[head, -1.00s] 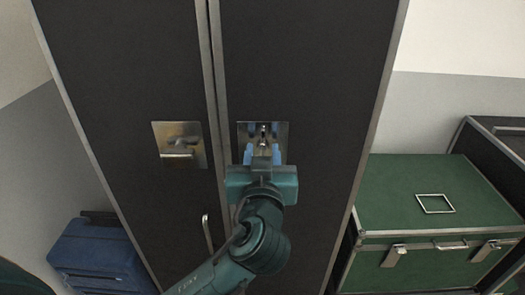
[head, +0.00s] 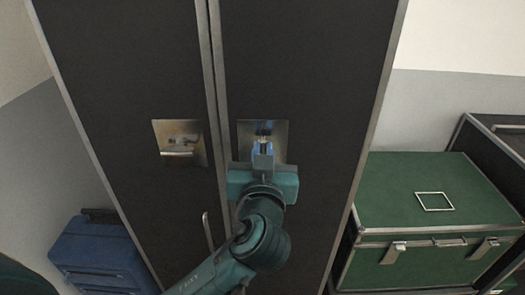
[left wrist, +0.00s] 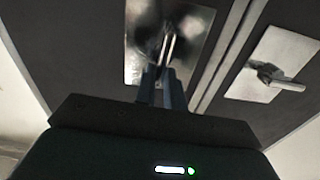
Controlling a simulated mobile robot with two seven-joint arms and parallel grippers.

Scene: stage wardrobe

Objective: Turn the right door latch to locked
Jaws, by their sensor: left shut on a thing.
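The right door latch (head: 265,138) sits on a square metal plate (head: 279,131) on the right wardrobe door. My left gripper (head: 263,148) has its blue fingers closed together on the latch handle, just in front of the plate. In the left wrist view the fingers (left wrist: 164,84) meet the latch bar (left wrist: 167,46), which runs roughly along the finger direction. The fingers hide part of the handle, so its exact angle is hard to tell in the head view. My right gripper is not in view.
The left door has a similar latch (head: 179,153) with a horizontal bar, and a slim pull handle (head: 207,231) below it. A green trunk (head: 430,192) stands right of the wardrobe, a blue case (head: 100,252) to its left.

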